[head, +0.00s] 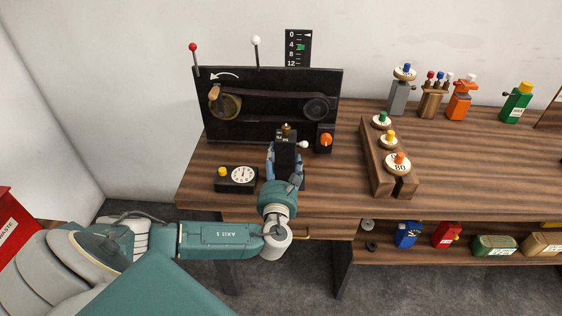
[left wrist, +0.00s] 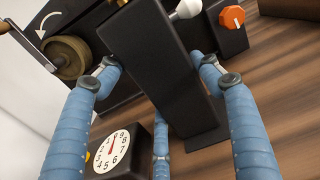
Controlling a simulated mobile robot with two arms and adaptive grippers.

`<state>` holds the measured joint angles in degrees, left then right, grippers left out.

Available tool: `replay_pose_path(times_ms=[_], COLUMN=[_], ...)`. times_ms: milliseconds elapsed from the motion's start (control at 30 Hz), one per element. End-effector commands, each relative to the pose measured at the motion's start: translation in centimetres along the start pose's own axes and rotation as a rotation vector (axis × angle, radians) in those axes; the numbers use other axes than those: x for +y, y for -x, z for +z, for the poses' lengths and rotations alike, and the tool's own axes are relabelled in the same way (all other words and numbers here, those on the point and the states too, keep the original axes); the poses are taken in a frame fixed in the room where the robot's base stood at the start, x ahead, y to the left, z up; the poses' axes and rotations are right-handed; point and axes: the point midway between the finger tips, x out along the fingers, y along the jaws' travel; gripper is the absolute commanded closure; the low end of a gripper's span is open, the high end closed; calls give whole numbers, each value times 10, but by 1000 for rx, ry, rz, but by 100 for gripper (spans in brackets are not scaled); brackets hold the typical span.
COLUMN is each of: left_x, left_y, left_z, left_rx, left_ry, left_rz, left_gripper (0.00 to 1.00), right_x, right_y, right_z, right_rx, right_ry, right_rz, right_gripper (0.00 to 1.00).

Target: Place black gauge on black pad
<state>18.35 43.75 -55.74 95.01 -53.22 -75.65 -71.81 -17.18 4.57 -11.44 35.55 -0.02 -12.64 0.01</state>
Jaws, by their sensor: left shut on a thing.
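My left gripper (head: 285,168) is shut on a tall black block with a small brass top (head: 287,128) and a white-ball lever (head: 304,144). In the left wrist view, the fingers (left wrist: 160,75) stand on both sides of this black block (left wrist: 150,55). A flat dark plate (left wrist: 208,142) shows at its lower end; I cannot tell whether it is the black pad or the block's foot. A black box with a white dial and yellow knob (head: 236,186) sits on the table left of the gripper; its dial (left wrist: 111,152) shows in the wrist view. My right gripper is not in view.
A black belt-drive panel (head: 270,118) stands behind the gripper, with an orange-knob box (head: 325,138) at its right. A wooden rack (head: 372,163) of dial-topped weights is to the right. Several coloured items stand farther back. The table front right is clear.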

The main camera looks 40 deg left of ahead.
Motion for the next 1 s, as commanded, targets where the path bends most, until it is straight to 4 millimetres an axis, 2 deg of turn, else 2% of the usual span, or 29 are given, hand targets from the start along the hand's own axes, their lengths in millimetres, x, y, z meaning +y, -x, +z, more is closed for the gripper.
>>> replay_pose_path(times_ms=[267,300,367,733,867,1000], left_x=[0,0,0,0,0,-1], left_y=[-1,0,0,4,22,52], left_z=[-2,-5,-5,-6,-8,-9], left_rx=[-7,-2,-2,-1,2,3], left_ry=[2,0,0,1,2,4], left_rz=[0,-1,-1,-2,-3,-4], left_gripper=[87,27,16,16,16,16], right_x=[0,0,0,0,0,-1], right_y=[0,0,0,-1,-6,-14], right_z=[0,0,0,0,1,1], right_rx=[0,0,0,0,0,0], right_ry=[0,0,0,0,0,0], right_rz=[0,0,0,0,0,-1], right_gripper=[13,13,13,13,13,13])
